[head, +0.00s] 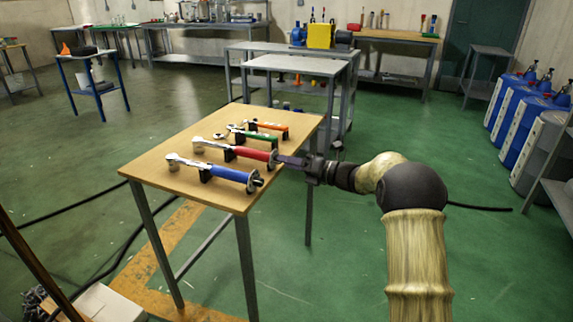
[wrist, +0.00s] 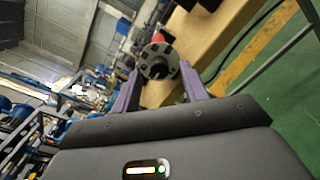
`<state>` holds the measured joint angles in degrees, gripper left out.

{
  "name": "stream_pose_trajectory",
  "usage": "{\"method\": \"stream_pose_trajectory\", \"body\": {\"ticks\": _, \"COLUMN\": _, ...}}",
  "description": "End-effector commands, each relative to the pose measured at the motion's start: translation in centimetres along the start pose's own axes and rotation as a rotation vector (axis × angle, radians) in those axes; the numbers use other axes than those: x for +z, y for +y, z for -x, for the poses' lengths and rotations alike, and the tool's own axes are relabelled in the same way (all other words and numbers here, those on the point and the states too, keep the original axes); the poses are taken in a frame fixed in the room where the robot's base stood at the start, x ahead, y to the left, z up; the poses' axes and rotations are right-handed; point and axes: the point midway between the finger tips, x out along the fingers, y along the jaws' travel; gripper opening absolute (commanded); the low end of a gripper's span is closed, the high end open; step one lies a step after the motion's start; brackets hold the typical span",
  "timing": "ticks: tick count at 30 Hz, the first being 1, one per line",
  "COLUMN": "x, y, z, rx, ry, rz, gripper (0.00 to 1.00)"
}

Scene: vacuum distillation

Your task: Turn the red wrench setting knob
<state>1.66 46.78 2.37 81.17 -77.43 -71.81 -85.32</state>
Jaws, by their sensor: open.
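The red wrench (head: 248,153) lies on black supports on the wooden table (head: 150,163), between a blue wrench (head: 228,173) in front and a green one (head: 260,136) behind. Its handle end points right, towards my gripper (head: 281,160). In the wrist view, the wrench's dark round setting knob (wrist: 158,62) faces the camera, with a bit of the red handle (wrist: 160,38) behind it. My gripper's two purple fingers (wrist: 160,88) are open, one on each side of the knob. I cannot tell whether either finger touches it.
An orange wrench (head: 268,125) lies at the back of the same table. A grey metal table (head: 295,64) stands behind it. Green floor is free to the right of the wooden table. Blue and white containers (head: 520,100) stand at the far right.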

Motion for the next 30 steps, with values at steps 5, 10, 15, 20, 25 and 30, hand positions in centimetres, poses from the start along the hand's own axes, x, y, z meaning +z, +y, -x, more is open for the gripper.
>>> {"method": "stream_pose_trajectory", "body": {"ticks": 5, "x": 0.00, "y": 0.04, "z": -1.32, "rx": 0.001, "ry": -0.001, "rz": 0.000, "gripper": 0.44}}
{"method": "stream_pose_trajectory", "body": {"ticks": 10, "x": 0.05, "y": 0.06, "z": -1.39, "rx": 0.000, "ry": -0.001, "rz": -0.001, "gripper": 0.44}}
{"method": "stream_pose_trajectory", "body": {"ticks": 15, "x": 0.03, "y": 0.05, "z": -1.37, "rx": 0.000, "ry": -0.001, "rz": -0.001, "gripper": 0.28}}
{"method": "stream_pose_trajectory", "body": {"ticks": 20, "x": 0.03, "y": 0.04, "z": -1.36, "rx": 0.000, "ry": -0.001, "rz": -0.001, "gripper": 0.00}}
{"method": "stream_pose_trajectory", "body": {"ticks": 25, "x": 0.04, "y": 0.04, "z": -1.34, "rx": 0.000, "ry": -0.001, "rz": -0.005, "gripper": 0.00}}
{"method": "stream_pose_trajectory", "body": {"ticks": 30, "x": 0.09, "y": 0.08, "z": -1.33, "rx": -0.001, "ry": 0.000, "rz": -0.029, "gripper": 0.00}}
